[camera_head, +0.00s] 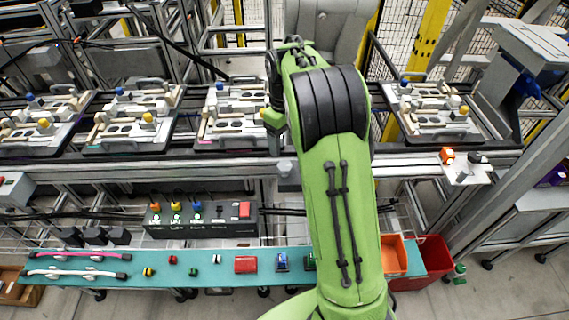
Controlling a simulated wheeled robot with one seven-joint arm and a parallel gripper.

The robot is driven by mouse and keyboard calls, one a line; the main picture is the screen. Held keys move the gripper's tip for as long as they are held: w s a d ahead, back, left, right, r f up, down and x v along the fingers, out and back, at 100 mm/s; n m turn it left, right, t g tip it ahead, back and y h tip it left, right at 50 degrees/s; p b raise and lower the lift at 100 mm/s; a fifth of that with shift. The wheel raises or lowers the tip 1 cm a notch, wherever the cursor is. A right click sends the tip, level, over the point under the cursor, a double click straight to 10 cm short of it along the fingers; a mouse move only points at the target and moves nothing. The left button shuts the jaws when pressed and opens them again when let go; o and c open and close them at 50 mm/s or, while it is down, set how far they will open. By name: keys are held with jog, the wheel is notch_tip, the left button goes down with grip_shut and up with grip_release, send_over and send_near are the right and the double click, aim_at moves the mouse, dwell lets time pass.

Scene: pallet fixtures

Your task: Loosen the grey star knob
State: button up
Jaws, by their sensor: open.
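A small grey round piece (285,165) stands at the front edge of the conveyor, just left of my arm. It may be the grey star knob, but its shape is too small to tell. My gripper (273,124) is at the end of my green arm, over the right end of the third pallet fixture (228,143). It is open, and its fingers are hard to make out. It appears above and behind the grey piece, apart from it. My arm hides the stretch of conveyor to the right of the gripper.
More pallet fixtures with blue and yellow knobs stand on the conveyor, including one at right (434,137). A control box (200,229) and a teal shelf (215,282) with small parts lie in front. A red bin (433,262) stands at lower right.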

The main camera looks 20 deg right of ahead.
aim_at(285, 165)
notch_tip(285, 165, down, 9)
jog(key=shift+r+b, duration=0.1)
jog(key=shift+b, duration=0.7)
jog(key=c, duration=1.1)
jog(key=shift+o, duration=0.2)
